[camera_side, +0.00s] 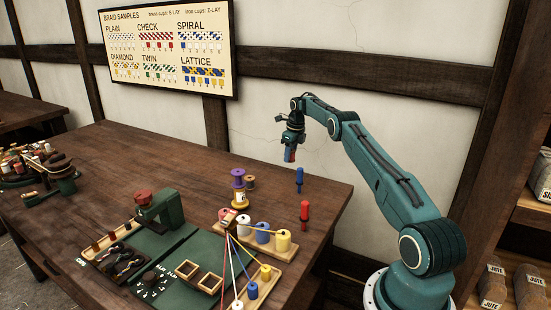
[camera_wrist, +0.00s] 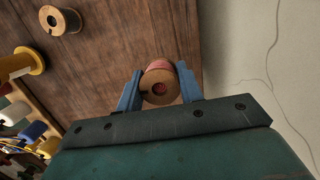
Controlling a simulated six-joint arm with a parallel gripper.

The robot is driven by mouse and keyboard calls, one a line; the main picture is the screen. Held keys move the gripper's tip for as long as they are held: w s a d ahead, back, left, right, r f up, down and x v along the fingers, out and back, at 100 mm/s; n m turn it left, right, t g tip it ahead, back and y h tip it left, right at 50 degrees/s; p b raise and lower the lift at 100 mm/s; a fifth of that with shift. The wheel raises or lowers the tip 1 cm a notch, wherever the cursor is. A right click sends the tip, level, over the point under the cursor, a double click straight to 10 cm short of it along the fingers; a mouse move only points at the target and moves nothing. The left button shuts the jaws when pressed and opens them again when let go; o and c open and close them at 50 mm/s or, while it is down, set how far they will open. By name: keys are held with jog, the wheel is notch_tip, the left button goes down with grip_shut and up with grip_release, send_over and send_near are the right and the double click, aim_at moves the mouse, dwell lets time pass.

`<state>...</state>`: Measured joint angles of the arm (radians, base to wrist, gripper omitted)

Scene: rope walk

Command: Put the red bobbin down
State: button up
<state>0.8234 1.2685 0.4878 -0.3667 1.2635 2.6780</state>
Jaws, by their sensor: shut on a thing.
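My gripper (camera_side: 290,153) is shut on the red bobbin (camera_wrist: 160,83), holding it in the air over the far right part of the wooden table (camera_side: 322,186). In the wrist view the bobbin sits between the two blue fingers, with its round wooden end facing the camera and a little red thread showing behind it. In the side view the red of the bobbin shows small between the fingers, with clear space below it.
A blue peg-like thing (camera_side: 299,178) and a red one (camera_side: 304,214) stand below my gripper. A purple spool (camera_side: 238,176) and a small brown spool (camera_side: 250,182) are to the left. A wooden rack (camera_side: 286,253) holds bobbins with strands. Bare table lies behind the spools.

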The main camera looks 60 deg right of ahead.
aim_at(293, 151)
jog(key=shift+f, duration=3.85)
jog(key=shift+f, duration=0.1)
jog(key=o, duration=1)
jog(key=shift+o, duration=0.2)
jog(key=r, duration=0.4)
jog(key=s+r, duration=0.1)
jog(key=r, duration=0.7)
jog(key=shift+s+r, duration=0.1)
jog(key=shift+s, duration=0.3)
